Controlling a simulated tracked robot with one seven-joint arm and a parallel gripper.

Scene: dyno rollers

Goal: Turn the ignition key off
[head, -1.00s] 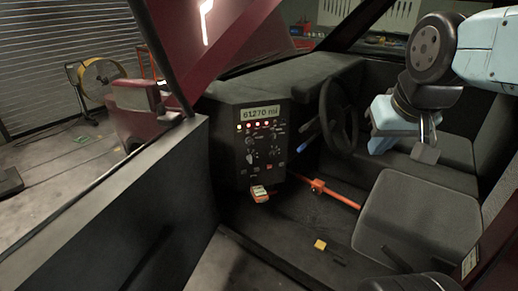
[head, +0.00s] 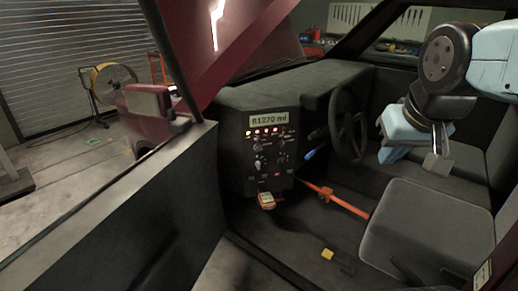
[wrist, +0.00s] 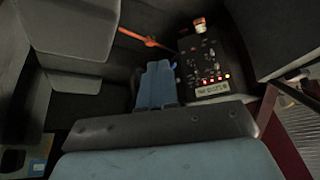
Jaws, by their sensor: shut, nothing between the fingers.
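The dark instrument panel (head: 236,165) stands in the car, left of the steering wheel. Its display (head: 268,120) reads 61270 mi, and a row of small lights under it is lit yellow and red. Several knobs and switches (head: 262,150) sit below; I cannot tell which one is the ignition key. The panel shows upside down in the wrist view (wrist: 234,91). My gripper (head: 388,156) is right of the panel, over the seats and apart from it. In the wrist view its blue fingers (wrist: 158,64) are together and hold nothing.
The steering wheel (head: 347,125) is between the panel and my gripper. An orange bar (head: 345,204) crosses the floor by the seat (head: 425,225). An orange handheld device (head: 266,200) is at the panel's foot. The open door (head: 120,215) fills the lower left.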

